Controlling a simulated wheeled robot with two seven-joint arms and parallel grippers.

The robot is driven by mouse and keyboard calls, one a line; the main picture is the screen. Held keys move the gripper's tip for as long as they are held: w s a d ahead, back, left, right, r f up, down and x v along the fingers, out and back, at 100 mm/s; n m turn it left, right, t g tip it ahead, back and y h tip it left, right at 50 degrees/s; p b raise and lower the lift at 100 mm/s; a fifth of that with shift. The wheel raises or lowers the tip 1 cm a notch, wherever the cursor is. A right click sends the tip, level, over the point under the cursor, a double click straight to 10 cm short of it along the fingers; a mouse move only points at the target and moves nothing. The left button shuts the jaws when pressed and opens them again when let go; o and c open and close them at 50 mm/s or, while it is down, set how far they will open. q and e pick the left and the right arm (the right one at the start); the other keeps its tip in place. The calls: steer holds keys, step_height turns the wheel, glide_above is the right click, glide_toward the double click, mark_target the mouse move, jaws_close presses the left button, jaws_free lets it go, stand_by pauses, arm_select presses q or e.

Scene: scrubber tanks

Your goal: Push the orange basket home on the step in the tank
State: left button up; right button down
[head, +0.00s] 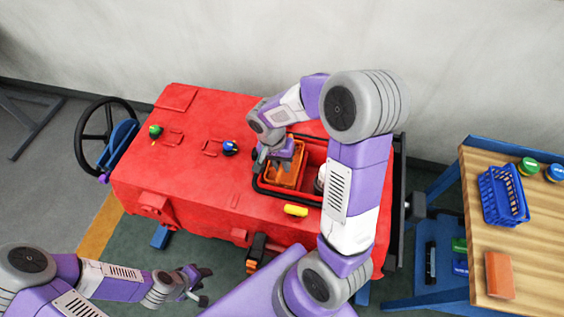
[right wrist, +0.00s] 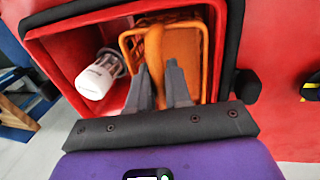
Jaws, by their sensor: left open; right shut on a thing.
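The orange basket (head: 287,176) is inside the open compartment of the red tank (head: 262,190). In the right wrist view the basket (right wrist: 187,45) shows its wire rim and a thick orange handle across its middle. My right gripper (head: 277,160) reaches into the opening from above. In the right wrist view its fingers (right wrist: 158,78) are shut on the basket's handle. The step under the basket is hidden, so I cannot tell whether the basket sits fully on it. My left gripper (head: 197,284) is open and empty, low in front of the machine.
A black seal rims the opening. A wooden bench (head: 470,230) at right holds a blue basket (head: 503,195) and an orange block (head: 499,275).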

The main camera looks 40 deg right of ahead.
steer(key=shift+f, duration=0.2)
stand_by(0.4)
steer(key=shift+f+b, duration=0.6)
steer(key=shift+b, duration=0.05)
steer(key=shift+f+b, duration=0.65)
steer(key=shift+f, duration=0.1)
steer(key=shift+f+b, duration=0.4)
steer(key=shift+f+b, duration=0.4)
steer(key=shift+f, duration=0.05)
stand_by(0.5)
steer(key=shift+r, duration=0.1)
stand_by(0.5)
